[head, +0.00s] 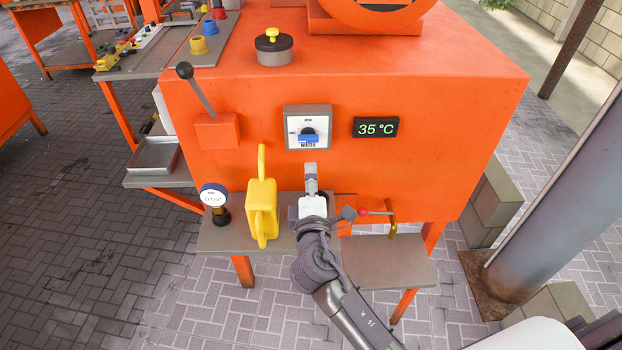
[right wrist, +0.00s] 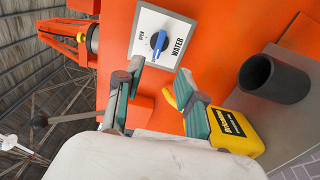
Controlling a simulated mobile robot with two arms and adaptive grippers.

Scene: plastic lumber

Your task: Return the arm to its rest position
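My right gripper (head: 311,172) is in front of the orange machine (head: 440,100), just below the water switch plate (head: 307,112). In the right wrist view my right gripper (right wrist: 160,76) has its two green-padded fingers apart, with nothing between them. The blue knob (head: 308,138) on the plate is beyond the fingertips; it also shows in the right wrist view (right wrist: 159,42), apart from the fingers. My right arm comes up from the bottom of the head view. My left gripper is in neither view.
A metal post (head: 560,200) stands at the right.

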